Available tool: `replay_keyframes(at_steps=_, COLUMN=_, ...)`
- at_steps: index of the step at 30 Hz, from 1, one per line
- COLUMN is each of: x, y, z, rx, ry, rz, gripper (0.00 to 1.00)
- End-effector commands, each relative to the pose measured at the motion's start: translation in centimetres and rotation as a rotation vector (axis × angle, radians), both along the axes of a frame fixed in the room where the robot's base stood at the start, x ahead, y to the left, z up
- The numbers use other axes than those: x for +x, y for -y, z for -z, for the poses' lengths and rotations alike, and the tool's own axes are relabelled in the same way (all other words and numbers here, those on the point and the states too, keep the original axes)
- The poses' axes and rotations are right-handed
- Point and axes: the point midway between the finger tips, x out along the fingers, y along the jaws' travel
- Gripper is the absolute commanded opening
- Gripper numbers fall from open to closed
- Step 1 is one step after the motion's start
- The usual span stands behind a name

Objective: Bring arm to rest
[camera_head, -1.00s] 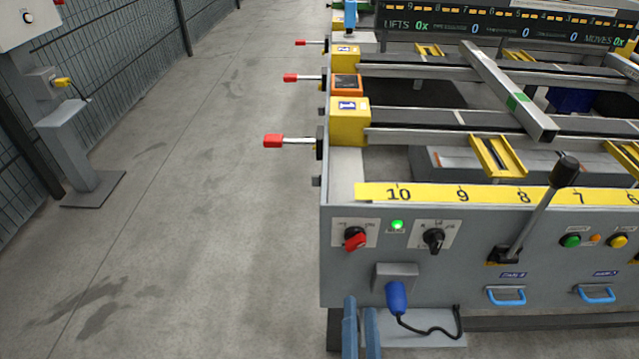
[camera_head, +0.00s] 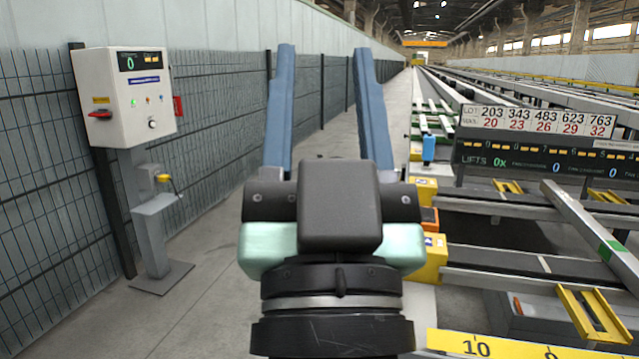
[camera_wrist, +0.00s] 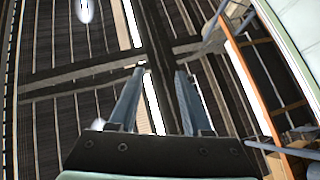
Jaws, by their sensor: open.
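My gripper (camera_head: 322,110) is raised upright in the middle of the head view, its two blue fingers spread apart and pointing up. Nothing is between the fingers. In the wrist view my gripper (camera_wrist: 160,95) is also open and empty, with the roof beams and bright skylights behind it. The arm hides part of the walkway and the near left corner of the runout table (camera_head: 480,280).
A white control box (camera_head: 125,95) stands on a grey post at the left, before a mesh fence (camera_head: 225,130). The table carries yellow blocks, rails and a display board (camera_head: 545,165) at the right. The walkway floor (camera_head: 215,270) is clear.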

Motion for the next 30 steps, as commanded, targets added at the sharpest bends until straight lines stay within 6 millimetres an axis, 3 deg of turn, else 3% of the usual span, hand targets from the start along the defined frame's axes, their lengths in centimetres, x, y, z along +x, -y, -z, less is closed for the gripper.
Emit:
replay_keyframes(at_steps=1, x=-1.5, y=-0.3, z=-2.2, rx=-0.018, ry=0.045, rz=0.020, gripper=0.49)
replay_keyframes(at_steps=4, x=-3.8, y=-0.4, z=-5.6, rx=-0.043, ry=0.102, rz=0.063, gripper=0.49)
replay_keyframes(at_steps=14, x=-3.2, y=-0.4, z=-13.5, rx=-0.040, ry=0.083, rz=0.056, gripper=0.49)
replay_keyframes(at_steps=30, x=-3.1, y=-0.4, z=-29.7, rx=-0.040, ry=0.082, rz=0.053, gripper=0.49)
